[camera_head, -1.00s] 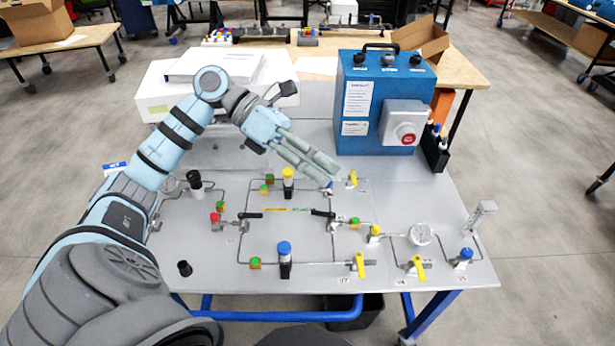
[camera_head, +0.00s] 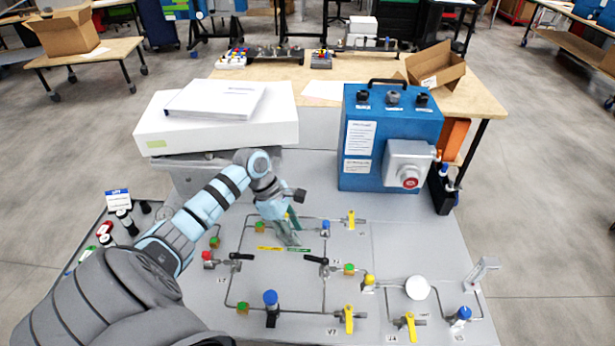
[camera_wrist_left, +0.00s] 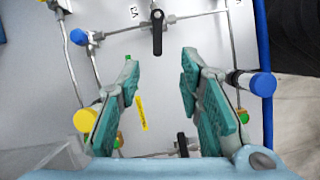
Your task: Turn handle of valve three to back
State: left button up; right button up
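A black-handled valve (camera_head: 318,261) sits mid-panel, its lever pointing left in the head view. In the left wrist view this black lever (camera_wrist_left: 157,32) is at the top, beside a label that seems to read V3. My left gripper (camera_head: 290,240) hangs low over the panel, left of and behind that valve. In the left wrist view its teal fingers (camera_wrist_left: 160,75) are wide apart with nothing between them, and the lever lies beyond their tips. A second black-handled valve (camera_head: 240,257) is further left. My right gripper is not in view.
A tall blue-capped knob (camera_head: 270,298) stands at the panel front; a yellow-capped one (camera_wrist_left: 85,119) stands beside the left finger. Yellow-handled valves (camera_head: 348,318) line the front right. A blue box (camera_head: 390,130) stands behind on the right, white boxes (camera_head: 220,115) behind on the left.

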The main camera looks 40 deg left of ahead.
aim_at(310, 257)
pick_arm(q)
jog(key=b+x, duration=0.1)
jog(key=x, duration=0.8)
jog(key=shift+w+a+b, duration=0.2)
jog(key=shift+b, duration=0.1)
jog(key=shift+d+f, duration=0.25)
jog(key=shift+f, duration=0.2)
jog(key=shift+a, duration=0.1)
grip_shut()
